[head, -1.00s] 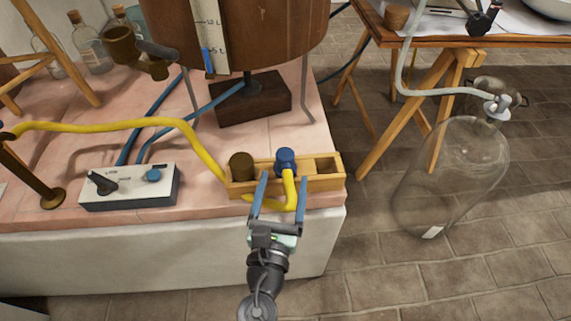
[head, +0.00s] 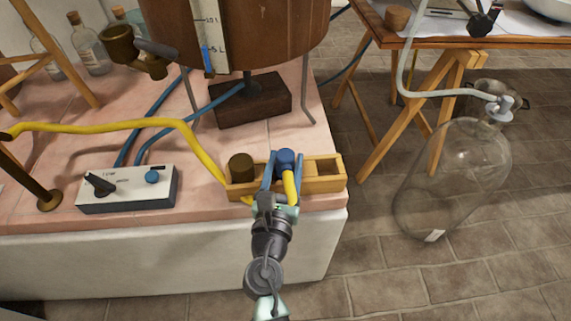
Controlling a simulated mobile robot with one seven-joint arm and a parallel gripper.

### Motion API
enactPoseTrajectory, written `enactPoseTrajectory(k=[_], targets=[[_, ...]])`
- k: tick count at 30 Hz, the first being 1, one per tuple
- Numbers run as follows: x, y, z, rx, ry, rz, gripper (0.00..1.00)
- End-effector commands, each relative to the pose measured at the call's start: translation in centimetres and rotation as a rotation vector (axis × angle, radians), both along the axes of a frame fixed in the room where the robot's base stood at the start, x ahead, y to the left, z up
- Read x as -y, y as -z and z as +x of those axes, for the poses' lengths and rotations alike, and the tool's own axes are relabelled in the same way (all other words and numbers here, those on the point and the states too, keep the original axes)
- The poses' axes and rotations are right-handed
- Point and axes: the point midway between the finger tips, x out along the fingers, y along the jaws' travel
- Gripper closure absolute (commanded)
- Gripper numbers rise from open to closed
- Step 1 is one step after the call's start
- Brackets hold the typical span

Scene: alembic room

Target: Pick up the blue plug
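The blue plug (head: 286,158) stands upright in the middle of a small wooden rack (head: 322,185) near the front right corner of the pink-tiled bench. A yellow hose (head: 291,187) runs down in front of it. My gripper (head: 278,160) has its two blue fingers apart. I cannot tell whether either finger touches the plug.
A dark brown stopper (head: 241,167) sits in the rack's left compartment; the right one looks empty. A white control box (head: 128,189) stands to the left. A wooden barrel (head: 265,35) is behind. A glass carboy (head: 450,180) stands on the floor at right.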

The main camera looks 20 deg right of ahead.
Motion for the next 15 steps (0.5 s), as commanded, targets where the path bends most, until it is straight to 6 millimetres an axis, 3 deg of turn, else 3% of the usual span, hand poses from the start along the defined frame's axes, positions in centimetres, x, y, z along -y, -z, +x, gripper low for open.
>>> enactPoseTrajectory(k=[1, 8, 15], targets=[[-0.01, 0.00, 0.00, 0.000, 0.000, 0.000, 0.59], [-0.02, 0.00, -0.01, 0.000, 0.000, 0.000, 1.00], [-0.02, -0.04, -0.01, 0.001, 0.000, -0.001, 1.00]])
